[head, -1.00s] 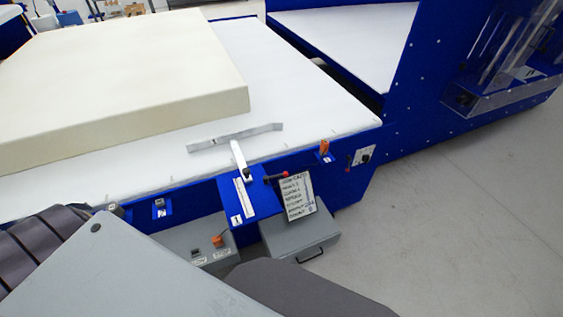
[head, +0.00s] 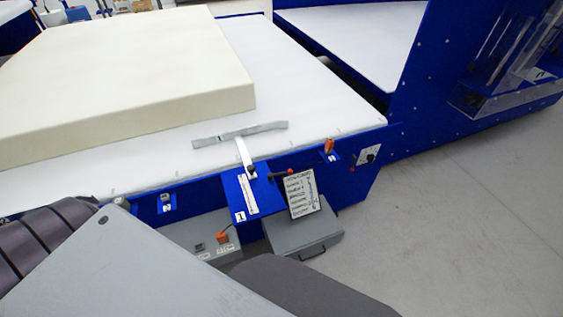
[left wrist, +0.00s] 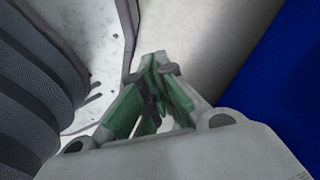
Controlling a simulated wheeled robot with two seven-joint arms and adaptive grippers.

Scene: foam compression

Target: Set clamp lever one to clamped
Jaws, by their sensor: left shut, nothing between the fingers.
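The clamp lever (head: 289,172) with a red tip is on the blue bracket (head: 262,190) marked 1, at the front edge of the white table in the head view. My right gripper is in neither view.
A large cream foam block (head: 125,85) lies on the white table (head: 300,65). Open floor (head: 460,220) lies to the right.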

